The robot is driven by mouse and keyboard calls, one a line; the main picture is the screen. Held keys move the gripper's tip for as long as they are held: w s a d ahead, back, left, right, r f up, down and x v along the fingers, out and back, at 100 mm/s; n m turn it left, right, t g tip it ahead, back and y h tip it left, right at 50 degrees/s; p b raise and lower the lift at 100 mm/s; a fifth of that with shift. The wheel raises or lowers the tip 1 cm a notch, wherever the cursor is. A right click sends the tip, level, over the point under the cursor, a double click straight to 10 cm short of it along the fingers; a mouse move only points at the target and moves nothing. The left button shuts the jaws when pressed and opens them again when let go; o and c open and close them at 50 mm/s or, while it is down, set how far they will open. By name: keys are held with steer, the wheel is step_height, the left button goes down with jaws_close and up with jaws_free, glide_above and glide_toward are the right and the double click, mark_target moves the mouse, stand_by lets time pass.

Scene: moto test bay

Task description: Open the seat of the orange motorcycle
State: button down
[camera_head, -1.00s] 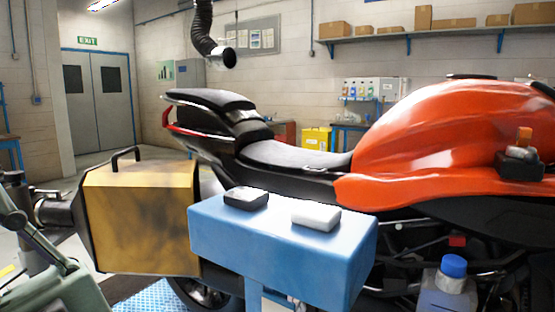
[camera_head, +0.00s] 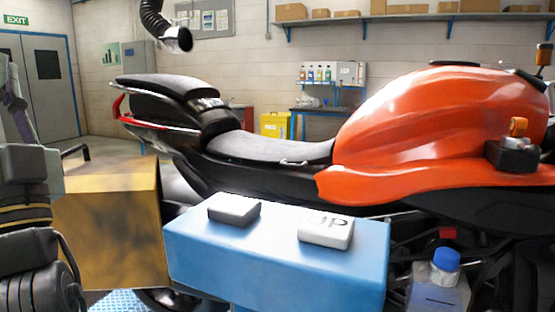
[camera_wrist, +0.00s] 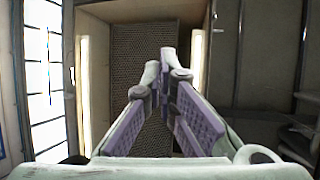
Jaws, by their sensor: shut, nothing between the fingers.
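The orange motorcycle (camera_head: 430,115) stands across the head view, its tail to the left. Its black seat (camera_head: 262,147) lies flat behind the orange tank, with no visible gap. A small metal loop (camera_head: 293,163) shows at the seat's lower near side. The raised black tail section (camera_head: 165,92) is behind the seat. My gripper shows in the wrist view (camera_wrist: 165,62), its purple-padded fingers together and empty. In the head view part of my arm stands at the far left, well apart from the seat. Neither finger touches the motorcycle.
A blue box-like stand (camera_head: 280,262) in front of the motorcycle carries a dark block (camera_head: 234,209) and a white block (camera_head: 326,229). A yellow-brown case (camera_head: 110,215) stands at left. A blue-capped bottle (camera_head: 440,282) is at lower right. A hose (camera_head: 155,20) hangs above the tail.

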mark_target(290, 161)
steer(key=w+d+r+m+t+h, duration=0.3)
steer(key=w+d+m+h, duration=0.5)
steer(key=w+m+h, duration=0.55)
steer(key=w+d+f+m+g+h+p, duration=0.1)
steer(key=w+d+f+m+g+h, duration=0.1)
steer(key=w+d+m+g+h, duration=0.4)
steer(key=w+d+f+m+g+h+p, duration=0.1)
steer(key=w+d+f+m+g+h, duration=0.2)
steer(key=d+m, duration=0.45)
steer(key=s+d+f+m+g+p, duration=0.1)
steer(key=d+f+m+g, duration=0.7)
steer(key=f+m+g, duration=0.5)
steer(key=w+d+f+m+t, duration=0.1)
steer(key=w+d+f+t, duration=0.15)
steer(key=w+f, duration=0.4)
steer(key=shift+y, duration=0.35)
steer(key=shift+s+d+r+p, duration=0.15)
steer(key=shift+r+p, duration=0.35)
steer(key=shift+r, duration=0.6)
steer(key=shift+d+r+p, duration=0.2)
steer(key=shift+r+p, duration=0.3)
steer(key=shift+r, duration=0.6)
steer(key=shift+r, duration=0.1)
